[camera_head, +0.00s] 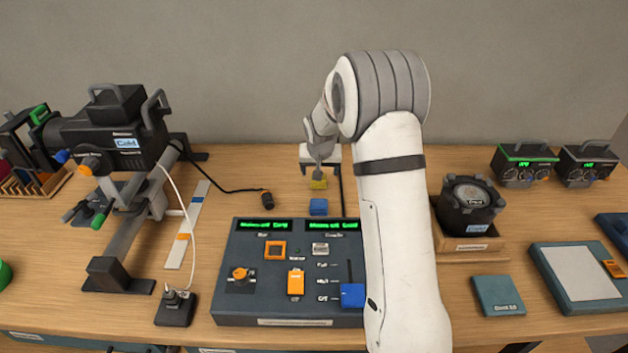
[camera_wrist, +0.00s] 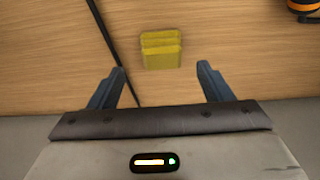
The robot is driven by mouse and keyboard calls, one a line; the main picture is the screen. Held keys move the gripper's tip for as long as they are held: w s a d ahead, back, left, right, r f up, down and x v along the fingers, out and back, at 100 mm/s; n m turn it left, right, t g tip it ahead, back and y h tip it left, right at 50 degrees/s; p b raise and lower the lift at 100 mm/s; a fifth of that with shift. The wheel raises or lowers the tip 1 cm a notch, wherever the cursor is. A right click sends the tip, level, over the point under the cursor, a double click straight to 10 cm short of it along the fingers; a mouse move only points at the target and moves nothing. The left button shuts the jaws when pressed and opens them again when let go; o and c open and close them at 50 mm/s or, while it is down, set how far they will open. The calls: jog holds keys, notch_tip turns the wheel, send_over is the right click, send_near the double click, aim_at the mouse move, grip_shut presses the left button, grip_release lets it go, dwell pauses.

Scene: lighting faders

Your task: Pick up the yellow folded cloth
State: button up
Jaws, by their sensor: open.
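The yellow folded cloth (camera_wrist: 161,50) lies on the wooden table in the wrist view, just beyond and between my fingertips. In the head view the cloth (camera_head: 318,181) is a small yellow patch under my gripper, behind the control console. My gripper (camera_wrist: 160,82) is open and empty, with its two dark blue fingers spread wider than the cloth. In the head view my gripper (camera_head: 319,165) is above the cloth and hides part of it. I cannot tell the exact height between them.
A blue block (camera_head: 318,206) sits just in front of the cloth. A black cable (camera_wrist: 116,60) runs left of the cloth in the wrist view. The control console (camera_head: 262,312) stands nearer. A stage light (camera_head: 95,135) stands at left, a black round device (camera_head: 469,203) at right.

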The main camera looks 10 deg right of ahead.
jog(key=shift+p+x, duration=0.65)
jog(key=shift+x, duration=1.7)
jog(key=shift+a, duration=0.15)
jog(key=shift+c, duration=0.2)
jog(key=c, duration=1)
